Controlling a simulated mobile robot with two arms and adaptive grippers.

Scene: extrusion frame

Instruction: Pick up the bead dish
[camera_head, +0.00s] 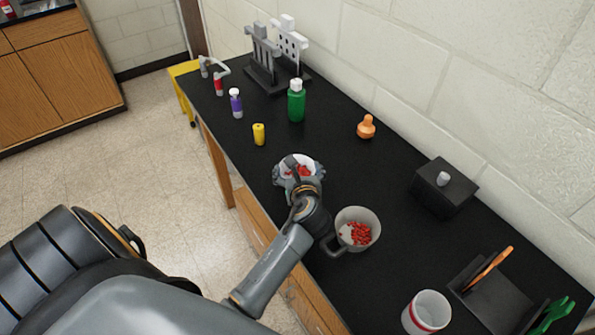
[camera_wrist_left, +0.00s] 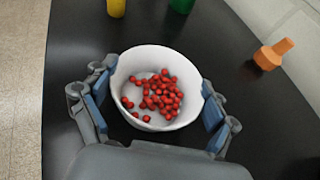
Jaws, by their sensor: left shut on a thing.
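The bead dish (camera_wrist_left: 160,60) is a white round bowl with many small red beads (camera_wrist_left: 152,94) inside. In the head view the dish (camera_head: 312,163) is on the black bench, partly hidden by my left gripper (camera_head: 298,178). In the left wrist view my left gripper (camera_wrist_left: 150,105) has a finger on each side of the dish and is shut on it. I cannot tell whether the dish is touching the bench. My right gripper is not in view.
A white mug with red beads (camera_head: 358,229) stands close to my left arm. A yellow cylinder (camera_head: 259,134), a green bottle (camera_head: 296,104) and an orange flask (camera_head: 366,127) stand farther back. A black box (camera_head: 444,188) and a red-banded cup (camera_head: 427,312) are to the right.

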